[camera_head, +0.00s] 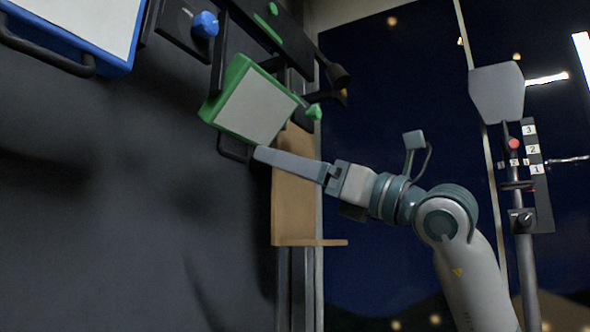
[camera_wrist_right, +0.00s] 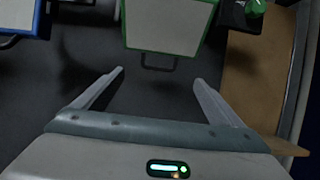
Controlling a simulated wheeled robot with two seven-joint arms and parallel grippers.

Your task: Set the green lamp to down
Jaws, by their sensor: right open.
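The green lamp (camera_head: 257,104), a pale panel in a green frame, is on the dark wall at upper middle, tilted in the head view. A dark loop handle (camera_head: 233,149) hangs from its lower edge, and a green knob (camera_head: 314,112) is at its right. My right gripper (camera_head: 258,155) is near the handle. In the right wrist view the green lamp (camera_wrist_right: 166,26) is at the top. Its handle (camera_wrist_right: 158,67) appears between the open fingers of my right gripper (camera_wrist_right: 160,77), with nothing gripped. My left gripper is not in view.
A blue lamp (camera_head: 82,27) is at upper left, with a blue knob (camera_head: 205,25) to its right. A wooden bracket (camera_head: 294,205) is below and right of the green lamp. A stand with a numbered plate (camera_head: 538,190) and red knob (camera_head: 513,144) is at right.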

